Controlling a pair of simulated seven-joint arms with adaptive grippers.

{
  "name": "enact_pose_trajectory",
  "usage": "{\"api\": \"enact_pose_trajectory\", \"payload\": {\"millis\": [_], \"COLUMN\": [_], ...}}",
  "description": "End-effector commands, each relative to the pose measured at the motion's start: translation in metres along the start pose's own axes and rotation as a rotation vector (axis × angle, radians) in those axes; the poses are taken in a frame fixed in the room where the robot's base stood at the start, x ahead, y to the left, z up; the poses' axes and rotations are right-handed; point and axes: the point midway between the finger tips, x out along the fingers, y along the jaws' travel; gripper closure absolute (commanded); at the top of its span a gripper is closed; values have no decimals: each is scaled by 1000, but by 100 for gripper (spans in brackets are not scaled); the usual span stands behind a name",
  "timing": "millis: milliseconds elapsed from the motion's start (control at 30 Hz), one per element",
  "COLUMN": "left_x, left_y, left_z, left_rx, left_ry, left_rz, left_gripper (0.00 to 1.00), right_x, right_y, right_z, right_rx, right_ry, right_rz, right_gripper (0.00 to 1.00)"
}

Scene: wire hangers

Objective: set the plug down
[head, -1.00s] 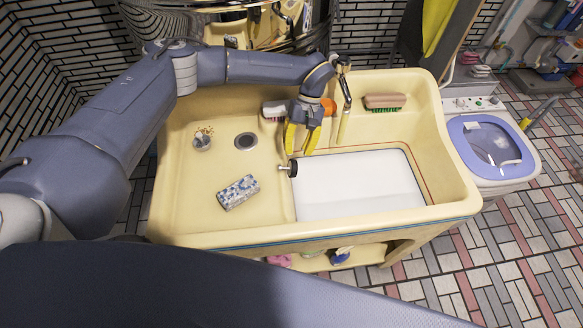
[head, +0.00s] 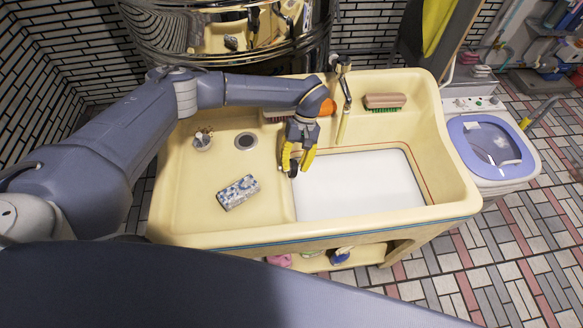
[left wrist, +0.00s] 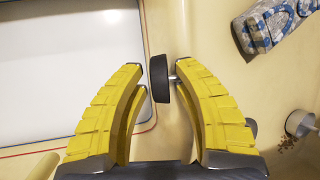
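The plug (head: 293,170), a black disc with a short metal stem, is at the edge between the drain side and the white basin panel of the yellow sink. In the left wrist view the plug (left wrist: 159,78) lies on its side between my yellow fingertips, its stem pointing to the right finger. My left gripper (head: 296,168) points down around it and partly hides it in the head view. In the left wrist view my left gripper (left wrist: 156,70) is open, with a clear gap to the left finger; contact of the stem with the right finger cannot be told. My right gripper is not in view.
The sink (head: 175,200) holds a dark drain hole (head: 245,141), a blue-and-white patterned block (head: 238,192) and a small metal cup (head: 202,139). A brush (head: 384,101) lies on the back ledge beside the tap (head: 344,85). The white panel (head: 360,185) is clear.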

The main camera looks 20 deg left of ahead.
Motion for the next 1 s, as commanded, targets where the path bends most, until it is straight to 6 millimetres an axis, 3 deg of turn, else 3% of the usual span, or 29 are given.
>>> {"api": "enact_pose_trajectory", "payload": {"millis": [33,300,767,1000], "left_x": [0,0,-2,-17], "left_y": [0,0,0,-4], "left_z": [0,0,0,6], "left_rx": [0,0,0,0], "left_ry": [0,0,0,2], "left_rz": [0,0,0,1], "left_gripper": [70,100,100,100], "right_x": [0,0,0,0], "right_y": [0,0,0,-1], "right_z": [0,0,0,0], "right_rx": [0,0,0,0], "right_ry": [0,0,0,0], "right_rz": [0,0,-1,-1], "right_gripper": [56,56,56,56]}}
